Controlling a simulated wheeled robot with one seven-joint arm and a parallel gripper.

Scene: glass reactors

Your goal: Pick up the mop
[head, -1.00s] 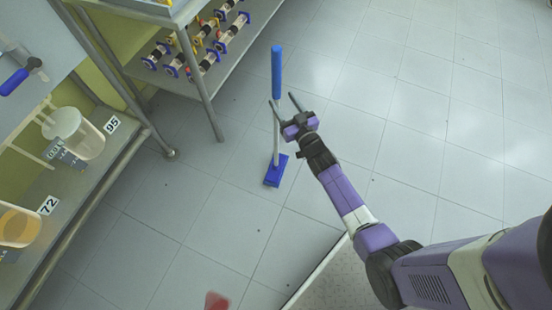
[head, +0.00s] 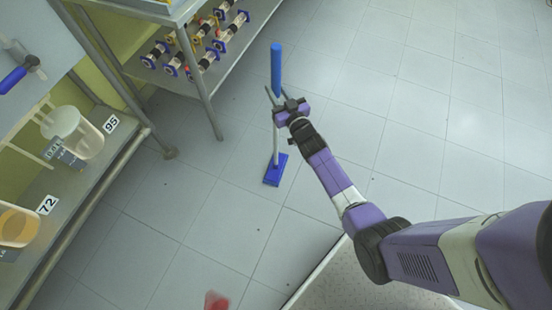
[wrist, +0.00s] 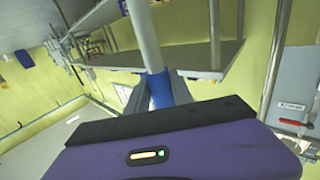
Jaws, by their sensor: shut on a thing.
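The mop (head: 276,70) stands upright on the tiled floor in the head view, with a blue grip at the top, a pale grey shaft and a blue rectangular head (head: 275,170) at the bottom. My gripper (head: 275,98) is at the upper part of the mop, near the lower end of the blue grip, with its fingers around it. It is shut on the mop. In the wrist view, the blue part of the mop (wrist: 158,88) shows between my fingers, with a pale pole in line with it above. The mop head is not seen clearly there.
A metal shelf rack (head: 205,85) with several glass cylinders stands close to the left of the mop. Open floor (head: 420,110) lies to the right.

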